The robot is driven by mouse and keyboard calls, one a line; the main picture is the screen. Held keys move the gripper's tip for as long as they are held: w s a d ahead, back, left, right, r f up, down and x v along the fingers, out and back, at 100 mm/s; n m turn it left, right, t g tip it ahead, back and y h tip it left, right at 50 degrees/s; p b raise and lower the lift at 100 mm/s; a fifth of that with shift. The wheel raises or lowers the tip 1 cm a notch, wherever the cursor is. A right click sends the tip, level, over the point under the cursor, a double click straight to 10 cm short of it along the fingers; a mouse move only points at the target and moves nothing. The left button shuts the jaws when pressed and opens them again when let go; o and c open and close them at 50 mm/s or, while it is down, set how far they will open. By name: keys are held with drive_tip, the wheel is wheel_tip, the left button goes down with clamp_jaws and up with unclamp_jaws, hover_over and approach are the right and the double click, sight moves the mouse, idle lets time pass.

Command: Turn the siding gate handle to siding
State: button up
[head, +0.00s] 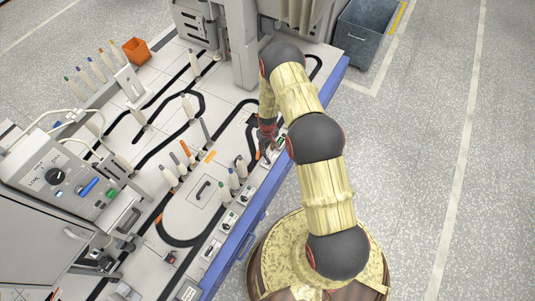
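My gripper (266,151) reaches down at the front edge of the light grey track table (150,73), right of the picture's middle. Its fingers are dark and small here, and I cannot tell whether they are open or shut. Small control plates (228,221) sit in a row along the table's front edge, some with coloured marks. I cannot make out which of them bears the siding gate handle. The gripper is close above the upper end of this row. Whether it touches a handle is too small to tell.
Black track lines wind over the table, with several white bobbins (169,177) standing on and beside them. A control box (65,175) with a knob stands at the left. An orange bin (137,50) is at the back left. A grey bin (362,38) stands on the open floor beyond.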

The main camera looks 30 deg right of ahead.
drive_tip(key=shift+r, duration=1.5)
